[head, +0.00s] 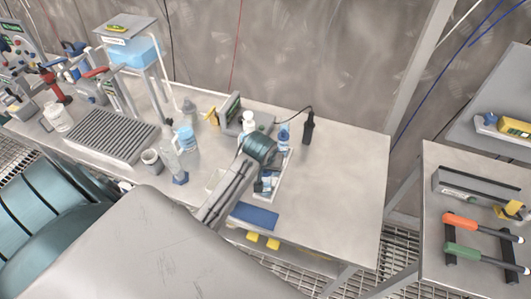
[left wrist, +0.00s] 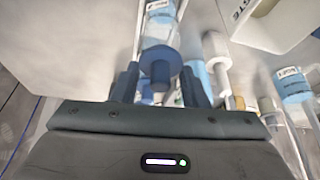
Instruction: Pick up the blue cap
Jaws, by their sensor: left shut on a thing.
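My left gripper (left wrist: 160,82) is shut on the blue cap (left wrist: 161,60), with one dark blue finger on each side of it in the left wrist view. A grey tip sticks out of the cap toward the camera. A clear bottle with a label (left wrist: 160,24) lies in line behind the cap; I cannot tell whether the two are joined. My right gripper is in no view.
A bottle with a blue label (head: 284,137) and a white bottle (head: 248,122) stand close behind my left wrist. A clear bottle (head: 186,139) stands to the left. A blue pad (head: 254,215) lies at the front edge. The bench's right side (head: 345,180) is clear.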

